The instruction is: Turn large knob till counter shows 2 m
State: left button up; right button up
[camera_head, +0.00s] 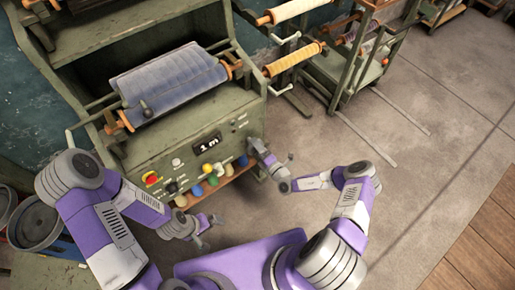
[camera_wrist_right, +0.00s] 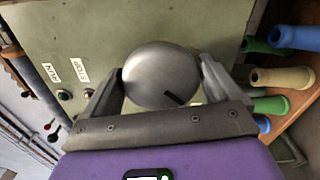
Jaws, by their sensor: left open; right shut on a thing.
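The counter (camera_head: 207,143) on the green machine's front panel reads "1 m". The large knob (camera_wrist_right: 160,75) is a round silver knob with a dark mark near its lower right edge in the right wrist view. My right gripper (camera_wrist_right: 162,88) is shut on it, with one finger on each side. In the head view my right gripper (camera_head: 260,149) is at the panel's right end and largely covers the knob. My left gripper (camera_head: 211,223) is open and empty, low in front of the machine and apart from the panel.
The machine carries a roll of blue cloth (camera_head: 168,85) on top. A red knob on a yellow plate (camera_head: 151,178) sits at the panel's left. Several coloured handles (camera_wrist_right: 283,77) lie below the panel. A rack with cloth rolls (camera_head: 293,58) stands behind right. The floor (camera_head: 420,150) at right is clear.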

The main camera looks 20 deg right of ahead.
jog(key=shift+f, duration=0.1)
dwell(0.3)
jog(key=o, duration=0.8)
jog(key=shift+c, duration=0.2)
jog(key=shift+s, duration=0.1)
jog(key=p+v, duration=0.2)
jog(key=v, duration=0.5)
jog(key=shift+s, duration=0.25)
